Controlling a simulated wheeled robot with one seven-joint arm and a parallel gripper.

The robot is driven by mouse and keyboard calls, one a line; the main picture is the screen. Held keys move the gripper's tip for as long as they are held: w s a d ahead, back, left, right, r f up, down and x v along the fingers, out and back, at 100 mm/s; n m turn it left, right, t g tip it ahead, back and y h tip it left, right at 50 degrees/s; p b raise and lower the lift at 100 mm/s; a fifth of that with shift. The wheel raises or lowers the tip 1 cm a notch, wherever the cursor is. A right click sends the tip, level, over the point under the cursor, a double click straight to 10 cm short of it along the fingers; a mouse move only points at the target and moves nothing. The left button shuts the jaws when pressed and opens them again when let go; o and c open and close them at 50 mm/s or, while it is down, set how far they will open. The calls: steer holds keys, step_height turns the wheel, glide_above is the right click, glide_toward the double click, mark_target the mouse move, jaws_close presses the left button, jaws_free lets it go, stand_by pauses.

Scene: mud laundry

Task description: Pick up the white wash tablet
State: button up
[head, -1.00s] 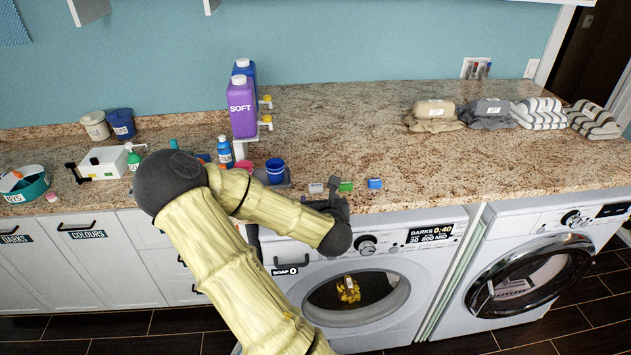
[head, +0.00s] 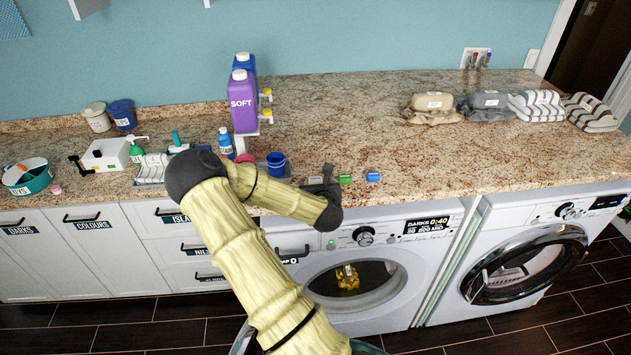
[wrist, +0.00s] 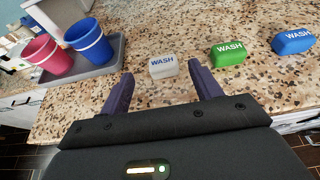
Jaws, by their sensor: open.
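The white wash tablet (wrist: 163,67) lies on the granite counter in the wrist view, its WASH label facing up. My gripper (wrist: 162,84) is open, with one finger to the left and one to the right of the tablet's near side. The tablet sits just beyond the fingertips, roughly centred between them, and I cannot tell any contact. In the head view my gripper (head: 322,183) is over the counter's front edge above the washer, and the white tablet is mostly hidden by it.
A green wash tablet (wrist: 229,53) and a blue one (wrist: 293,41) lie to the right. A grey tray (wrist: 85,68) with a pink cup (wrist: 40,49) and a blue cup (wrist: 88,40) stands to the left.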

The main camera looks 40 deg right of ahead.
mark_target(316, 179)
steer(key=shift+w+d+r+p, duration=0.1)
steer(key=shift+w+d+p, duration=0.2)
steer(key=shift+p, duration=0.05)
steer(key=p+x, duration=0.2)
steer(key=x, duration=0.1)
steer(key=shift+d, duration=0.2)
steer(key=shift+w+d+f, duration=0.15)
steer(key=shift+w+f, duration=0.15)
steer(key=shift+w, duration=0.05)
steer(key=shift+w, duration=0.1)
steer(key=shift+c, duration=0.2)
steer(key=shift+s, duration=0.25)
steer(key=c, duration=1)
steer(key=shift+w, duration=0.15)
